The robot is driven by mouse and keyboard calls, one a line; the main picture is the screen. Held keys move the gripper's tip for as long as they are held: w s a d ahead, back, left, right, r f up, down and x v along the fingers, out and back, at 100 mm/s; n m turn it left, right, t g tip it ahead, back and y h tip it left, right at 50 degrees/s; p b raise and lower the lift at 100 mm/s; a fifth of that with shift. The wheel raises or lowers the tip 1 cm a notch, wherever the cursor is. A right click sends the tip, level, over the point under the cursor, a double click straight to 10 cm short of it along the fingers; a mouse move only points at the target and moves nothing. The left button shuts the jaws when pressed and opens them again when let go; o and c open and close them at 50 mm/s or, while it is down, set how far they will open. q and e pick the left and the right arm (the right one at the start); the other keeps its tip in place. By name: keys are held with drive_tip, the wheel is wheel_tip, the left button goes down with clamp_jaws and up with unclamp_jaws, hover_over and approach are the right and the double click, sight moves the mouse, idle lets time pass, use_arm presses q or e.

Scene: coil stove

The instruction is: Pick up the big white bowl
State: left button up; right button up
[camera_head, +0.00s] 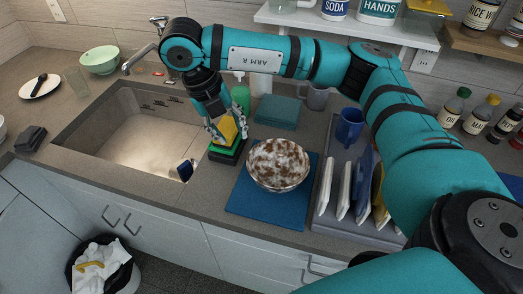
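The big white bowl (278,164) stands upright on a blue mat (252,208) on the counter, in the middle of the view. Brown stains cover much of it. My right gripper (228,130) is behind and to the left of the bowl, apart from it, pointing down. Its fingers are on either side of a yellow sponge (228,131) and appear shut on it. The sponge is tilted over a green and black holder (227,152); whether it touches the holder is hard to tell. My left gripper is not in view.
A sink (130,145) lies to the left, with a dark blue cup (183,170) tipped inside. A dish rack (345,222) with plates and a blue mug (349,124) stands right of the bowl. A green bowl (100,60) and a plate (41,87) are at back left.

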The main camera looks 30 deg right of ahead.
drive_tip(key=f, duration=0.1)
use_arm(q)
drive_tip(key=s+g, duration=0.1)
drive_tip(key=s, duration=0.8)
use_arm(e)
hover_over(253, 173)
drive_tip(key=a, duration=0.1)
wheel_tip(253, 173, down, 10)
drive_tip(key=shift+r+p, duration=0.25)
drive_tip(key=shift+p, duration=0.05)
drive_tip(key=shift+s+f, duration=0.1)
drive_tip(key=shift+f, duration=0.05)
drive_tip(key=p+x, duration=0.2)
drive_tip(key=x, duration=0.2)
drive_tip(key=shift+w+a+f+p, duration=0.15)
drive_tip(key=shift+w+f+p, duration=0.1)
drive_tip(key=shift+p, duration=0.15)
drive_tip(key=shift+f, duration=0.2)
drive_tip(key=shift+c, duration=0.7)
clamp_jaws()
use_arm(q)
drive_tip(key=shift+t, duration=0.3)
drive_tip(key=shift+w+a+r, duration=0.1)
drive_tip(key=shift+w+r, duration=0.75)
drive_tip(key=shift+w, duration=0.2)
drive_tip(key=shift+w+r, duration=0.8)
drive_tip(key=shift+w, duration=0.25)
